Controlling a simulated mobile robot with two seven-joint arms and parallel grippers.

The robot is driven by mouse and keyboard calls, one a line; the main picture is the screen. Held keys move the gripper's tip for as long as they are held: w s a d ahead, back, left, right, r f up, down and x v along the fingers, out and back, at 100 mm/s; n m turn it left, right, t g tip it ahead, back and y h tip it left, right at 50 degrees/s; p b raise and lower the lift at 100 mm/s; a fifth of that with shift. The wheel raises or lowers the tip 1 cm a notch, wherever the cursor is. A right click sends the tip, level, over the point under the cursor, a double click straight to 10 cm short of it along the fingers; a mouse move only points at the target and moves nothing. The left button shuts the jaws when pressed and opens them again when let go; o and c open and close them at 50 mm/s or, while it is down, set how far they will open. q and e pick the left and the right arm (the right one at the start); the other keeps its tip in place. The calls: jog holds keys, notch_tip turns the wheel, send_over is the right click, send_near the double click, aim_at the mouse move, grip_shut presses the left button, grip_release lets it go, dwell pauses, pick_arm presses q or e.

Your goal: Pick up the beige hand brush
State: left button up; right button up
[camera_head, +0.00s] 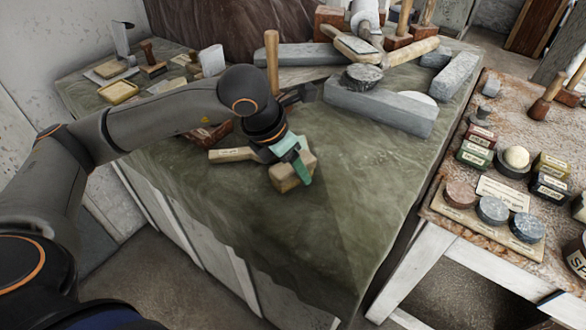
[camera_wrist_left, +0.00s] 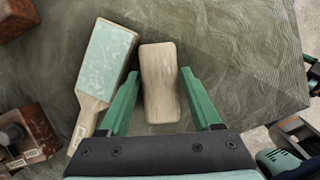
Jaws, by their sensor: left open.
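The beige hand brush (camera_head: 292,178) looks like a small wooden block lying on the green-covered table; no bristles are visible. In the left wrist view the brush (camera_wrist_left: 161,85) lies lengthwise between the two green fingers of my left gripper (camera_wrist_left: 160,75). The fingers are open, one on each side, with a narrow gap on the left and right. In the head view my left gripper (camera_head: 291,158) is over the brush and partly hides it.
A wooden-handled paddle with a pale mint face (camera_wrist_left: 108,60) lies close to the left finger; its handle (camera_head: 230,155) shows in the head view. Grey stone blocks (camera_head: 380,107) and a mallet stand behind. The green cloth (camera_head: 300,240) in front is clear.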

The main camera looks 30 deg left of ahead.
pick_arm(q)
grip_shut()
dwell(0.4)
jog(key=shift+r, duration=0.1)
jog(key=shift+r, duration=0.4)
notch_tip(320, 180, up, 2)
jog(key=shift+r, duration=0.2)
jog(key=s+a+r, duration=0.2)
jog(key=s+r, duration=0.7)
jog(key=s, duration=0.5)
jog(key=shift+r, duration=0.35)
